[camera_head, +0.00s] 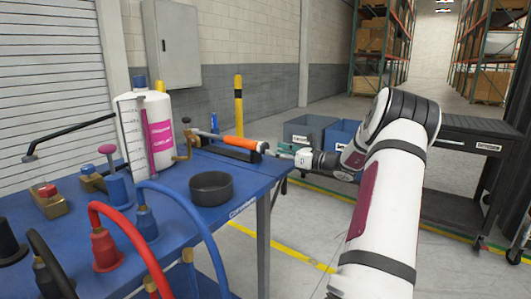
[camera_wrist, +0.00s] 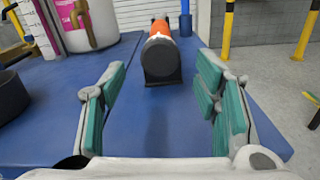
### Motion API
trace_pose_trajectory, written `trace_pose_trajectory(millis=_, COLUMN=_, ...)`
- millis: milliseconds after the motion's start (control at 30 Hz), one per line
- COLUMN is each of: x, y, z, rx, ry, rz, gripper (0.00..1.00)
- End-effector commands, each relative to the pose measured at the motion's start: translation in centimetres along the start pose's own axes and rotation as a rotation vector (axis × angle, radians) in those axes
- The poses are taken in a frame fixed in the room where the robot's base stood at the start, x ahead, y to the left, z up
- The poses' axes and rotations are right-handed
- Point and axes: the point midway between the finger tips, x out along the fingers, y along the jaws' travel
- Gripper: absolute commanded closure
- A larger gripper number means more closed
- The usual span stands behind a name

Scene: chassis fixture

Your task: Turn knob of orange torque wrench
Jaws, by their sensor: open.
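The orange torque wrench (camera_head: 238,143) lies along the right part of the blue table, its handle end pointing toward my gripper. In the wrist view its orange handle (camera_wrist: 160,31) shows end-on, with a dark round knob (camera_wrist: 161,63) nearest the camera. A black holder beneath the wrench shows in the head view. My gripper (camera_head: 284,149) is open and empty at the table's right edge, in line with the wrench. In the wrist view its teal-padded fingers (camera_wrist: 160,72) stand left and right of the knob's line, apart from it. The exact depth gap is hard to tell.
The blue table (camera_head: 235,209) also bears a black round bowl (camera_head: 211,188), a white tank (camera_head: 145,135) and several hoses and fittings at the left. Bins (camera_head: 308,131) and a dark cart (camera_head: 470,150) stand beyond. A yellow post (camera_head: 239,105) rises behind the table.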

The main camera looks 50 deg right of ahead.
Motion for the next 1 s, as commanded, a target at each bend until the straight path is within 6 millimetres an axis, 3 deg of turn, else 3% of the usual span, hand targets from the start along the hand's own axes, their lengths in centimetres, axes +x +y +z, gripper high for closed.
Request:
trace_pose_trajectory(millis=100, x=2.2, y=0.1, z=-0.1, rx=-0.001, ry=0.0, rz=0.003, gripper=0.44)
trace_pose_trajectory(millis=300, x=4.4, y=0.0, z=0.0, rx=-0.002, ry=0.001, rz=0.002, gripper=0.44)
trace_pose_trajectory(millis=700, x=4.9, y=0.0, z=0.0, rx=-0.002, ry=0.001, rz=0.0, gripper=0.44)
trace_pose_trajectory(millis=900, x=4.9, y=0.0, z=0.0, rx=-0.002, ry=0.001, rz=0.0, gripper=0.89)
trace_pose_trajectory(millis=1000, x=4.9, y=0.0, z=0.0, rx=-0.002, ry=0.001, rz=0.0, gripper=0.92)
